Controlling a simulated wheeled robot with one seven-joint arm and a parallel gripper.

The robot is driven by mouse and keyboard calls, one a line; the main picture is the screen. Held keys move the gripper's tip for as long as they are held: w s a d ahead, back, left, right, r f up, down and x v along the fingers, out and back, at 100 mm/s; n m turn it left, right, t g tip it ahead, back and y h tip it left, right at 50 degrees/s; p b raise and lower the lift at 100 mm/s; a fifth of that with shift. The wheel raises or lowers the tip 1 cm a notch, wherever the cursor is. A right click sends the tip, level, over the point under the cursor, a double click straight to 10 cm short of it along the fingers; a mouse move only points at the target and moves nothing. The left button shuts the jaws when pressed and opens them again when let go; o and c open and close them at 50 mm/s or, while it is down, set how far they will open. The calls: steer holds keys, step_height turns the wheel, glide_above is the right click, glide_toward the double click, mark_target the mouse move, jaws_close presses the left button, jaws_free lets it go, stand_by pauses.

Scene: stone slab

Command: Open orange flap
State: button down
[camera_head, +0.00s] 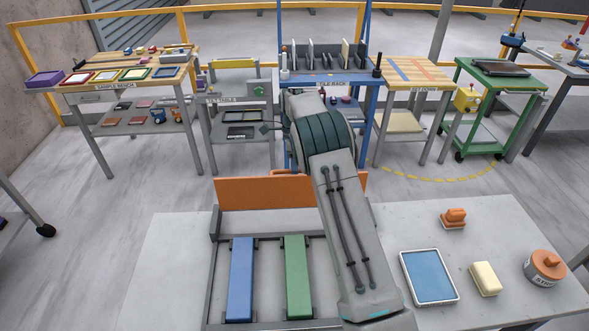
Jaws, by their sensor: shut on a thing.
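A wide orange panel (262,192), the only flap-like orange thing in view, stands roughly upright at the back edge of a dark grey frame (212,262) on the pale slab. My arm crosses in front of its right part and hides some of it. A blue strip (241,280) and a green strip (298,278) lie side by side inside the frame. My gripper does not show; my own arm link and elbow block the view there. I cannot see any contact between my gripper and the panel.
Right on the slab (395,222) are a blue tray (429,276), a cream block (485,278), an orange-handled thing (453,218) and an orange-topped canister (545,265). Behind, across open floor, stand a sample bench (125,74), a blue rack (325,77) and a green cart (500,80).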

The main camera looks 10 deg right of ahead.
steer(key=shift+w+f+p, duration=0.35)
steer(key=shift+w+f, duration=0.5)
steer(key=shift+f, duration=0.1)
steer(key=c, duration=1.6)
jaws_free()
steer(key=shift+o, duration=1)
steer(key=shift+w, duration=0.25)
steer(key=shift+r, duration=0.2)
